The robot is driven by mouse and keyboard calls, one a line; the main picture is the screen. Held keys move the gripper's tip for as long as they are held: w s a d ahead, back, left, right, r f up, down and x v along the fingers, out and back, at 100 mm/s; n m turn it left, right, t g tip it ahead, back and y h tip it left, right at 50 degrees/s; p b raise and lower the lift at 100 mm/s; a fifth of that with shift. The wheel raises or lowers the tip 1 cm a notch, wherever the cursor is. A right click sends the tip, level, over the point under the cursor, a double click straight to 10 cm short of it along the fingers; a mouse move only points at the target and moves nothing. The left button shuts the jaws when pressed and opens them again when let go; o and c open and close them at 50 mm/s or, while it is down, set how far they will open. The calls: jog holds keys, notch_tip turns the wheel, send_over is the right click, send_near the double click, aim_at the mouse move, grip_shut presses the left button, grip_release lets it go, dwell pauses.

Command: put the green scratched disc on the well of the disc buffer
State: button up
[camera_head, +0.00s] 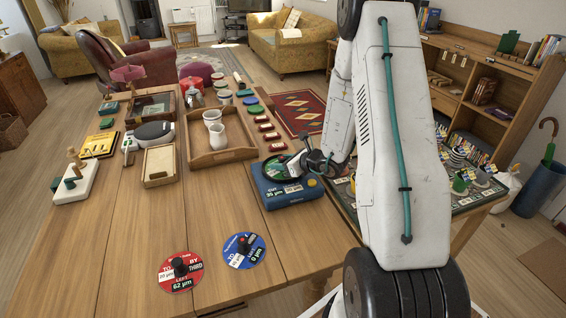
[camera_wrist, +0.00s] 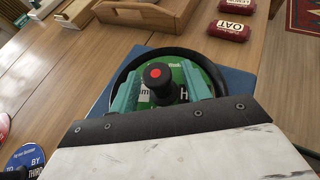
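The green disc (camera_wrist: 182,74) has white print and a black knob (camera_wrist: 158,80) with a red top. In the wrist view it lies inside a dark ring on the blue disc buffer (camera_wrist: 238,82). In the head view the green disc (camera_head: 279,169) shows on top of the blue disc buffer (camera_head: 289,196). My gripper (camera_wrist: 162,72) has its two teal fingers on either side of the knob, with green disc face showing in the gaps between. It looks open around the knob. Whether the disc is fully seated in the well is hard to tell, and scratches are too small to see.
A red disc (camera_head: 181,272) and a blue disc (camera_head: 244,250), each with a black knob, lie on the near table. A wooden tray (camera_head: 222,157) with white jugs stands behind and left of the buffer. The table's near left part is clear.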

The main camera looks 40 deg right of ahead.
jog(key=shift+r, duration=0.1)
jog(key=v, duration=1.1)
jog(key=shift+s, duration=0.15)
jog(key=shift+s+r, duration=0.2)
jog(key=shift+r, duration=0.05)
jog(key=s+a+r+n+g+y, duration=0.35)
jog(key=a+r+n, duration=0.45)
jog(key=a, duration=0.3)
jog(key=s+a+r+n+g+y, duration=0.35)
jog(key=a+r+n, duration=0.35)
jog(key=a+n, duration=0.25)
jog(key=s+a+r+n+g+h, duration=0.4)
jog(key=s+a+n, duration=0.2)
jog(key=s+n, duration=0.25)
jog(key=s+d+r+n+h, duration=0.3)
jog(key=s+d+n+h, duration=0.2)
jog(key=s, duration=0.4)
jog(key=shift+s+r+n+h, duration=0.25)
jog(key=shift+n+h, duration=0.55)
jog(key=shift+h, duration=0.1)
